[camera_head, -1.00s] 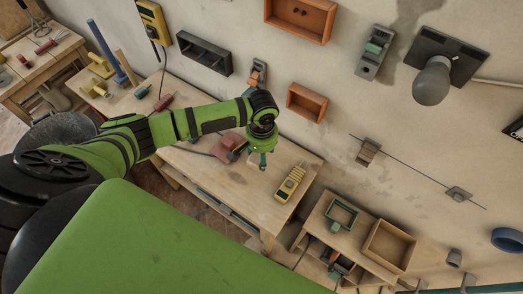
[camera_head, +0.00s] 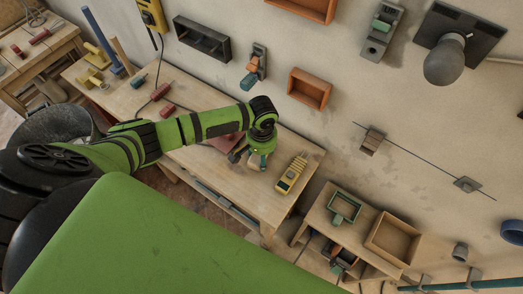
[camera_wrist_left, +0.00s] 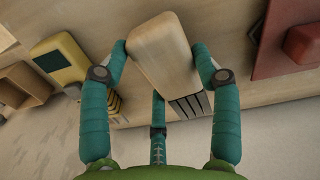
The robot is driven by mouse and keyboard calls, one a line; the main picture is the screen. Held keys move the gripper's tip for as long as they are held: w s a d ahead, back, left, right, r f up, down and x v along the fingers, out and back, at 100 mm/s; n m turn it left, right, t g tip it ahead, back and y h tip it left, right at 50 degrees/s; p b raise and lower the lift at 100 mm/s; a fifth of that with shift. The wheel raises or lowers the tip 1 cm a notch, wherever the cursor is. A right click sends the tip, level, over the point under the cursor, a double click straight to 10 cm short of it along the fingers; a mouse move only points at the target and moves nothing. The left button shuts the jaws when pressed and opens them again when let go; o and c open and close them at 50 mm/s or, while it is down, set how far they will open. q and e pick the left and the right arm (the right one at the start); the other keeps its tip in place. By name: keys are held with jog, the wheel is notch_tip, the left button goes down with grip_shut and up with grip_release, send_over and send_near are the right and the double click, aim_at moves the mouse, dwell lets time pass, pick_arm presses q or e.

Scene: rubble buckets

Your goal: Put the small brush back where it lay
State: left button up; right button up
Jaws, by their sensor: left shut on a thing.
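The small brush (camera_wrist_left: 165,50) has a pale wooden back, with a row of dark slots or bristles at one end. It sits between the teal fingers of my left gripper (camera_wrist_left: 160,75), which is shut on it. In the head view the left gripper (camera_head: 258,162) is over the wooden workbench (camera_head: 215,178), low near its top. The brush is hidden or too small to make out there. I cannot tell whether it touches the bench. My right gripper is not in view.
A yellow meter (camera_head: 291,173) lies just right of the gripper, and a red object (camera_head: 226,142) lies just left; it also shows in the wrist view (camera_wrist_left: 290,45). Orange wall bins (camera_head: 309,90) hang behind. A lower stand (camera_head: 325,220) with trays is at right.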

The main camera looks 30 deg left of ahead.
pick_arm(q)
jog(key=shift+f, duration=0.2)
jog(key=shift+f+b, duration=0.3)
jog(key=shift+f, duration=0.2)
jog(key=o, duration=1.3)
jog(key=shift+c, duration=0.2)
jog(key=shift+o, duration=0.4)
jog(key=shift+o, duration=0.5)
jog(key=shift+r, duration=0.1)
